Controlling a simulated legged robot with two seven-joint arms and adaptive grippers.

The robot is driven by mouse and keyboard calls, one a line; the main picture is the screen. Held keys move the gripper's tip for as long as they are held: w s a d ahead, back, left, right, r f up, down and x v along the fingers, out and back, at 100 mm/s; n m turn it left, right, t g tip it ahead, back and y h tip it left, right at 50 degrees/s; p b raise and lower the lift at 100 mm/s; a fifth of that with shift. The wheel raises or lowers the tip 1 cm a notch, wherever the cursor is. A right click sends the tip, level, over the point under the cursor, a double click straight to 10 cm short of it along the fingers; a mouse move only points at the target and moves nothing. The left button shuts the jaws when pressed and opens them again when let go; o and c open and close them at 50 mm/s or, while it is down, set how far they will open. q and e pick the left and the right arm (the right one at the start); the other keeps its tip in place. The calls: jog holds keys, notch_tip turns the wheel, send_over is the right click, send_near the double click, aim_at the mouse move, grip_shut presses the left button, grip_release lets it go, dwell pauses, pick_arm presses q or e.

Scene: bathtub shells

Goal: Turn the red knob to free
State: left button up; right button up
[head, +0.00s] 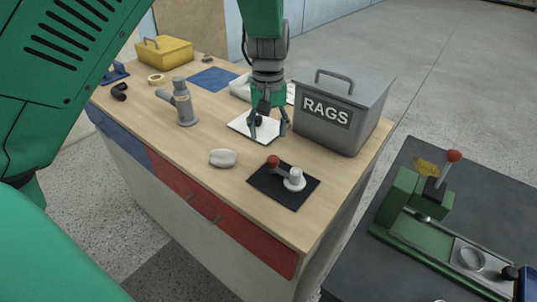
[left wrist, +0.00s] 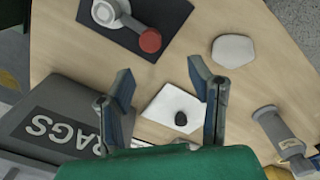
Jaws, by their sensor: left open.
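A red knob (head: 273,161) tops a short grey lever on a white round-bodied fitting (head: 294,180). The fitting sits on a black mat (head: 271,187) near the bench's front right. The knob (left wrist: 150,41) and mat (left wrist: 170,15) also show at the top of the left wrist view. A second red knob (head: 454,155) tops a lever on a green device at the right. My left gripper (head: 268,132) is open and empty, above a white plate, behind the mat and apart from it. Its two fingers (left wrist: 160,78) show spread in the left wrist view. My right gripper is not seen.
A grey RAGS bin (head: 335,125) stands right of my left gripper. The white plate (left wrist: 154,108) bears a small black piece (left wrist: 181,118). The green device (head: 397,196) is on a separate dark table.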

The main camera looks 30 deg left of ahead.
aim_at(274, 158)
pick_arm(q)
jog(key=d+f, duration=0.1)
jog(key=f, duration=0.1)
jog(key=d+f, duration=0.1)
jog(key=f, duration=0.1)
jog(key=d+f, duration=0.1)
jog(key=f, duration=0.1)
jog(key=shift+w+d+f, duration=0.15)
jog(key=shift+w+f, duration=0.05)
jog(key=a+f, duration=0.2)
jog(key=a, duration=0.1)
jog(key=shift+f, duration=0.25)
jog(key=shift+a, duration=0.1)
jog(key=shift+d+r, duration=0.15)
jog(key=shift+d, duration=0.6)
grip_shut()
jog(key=shift+d, duration=0.35)
jog(key=shift+s+a, duration=0.1)
jog(key=shift+a, duration=0.35)
jog(key=shift+d, duration=0.1)
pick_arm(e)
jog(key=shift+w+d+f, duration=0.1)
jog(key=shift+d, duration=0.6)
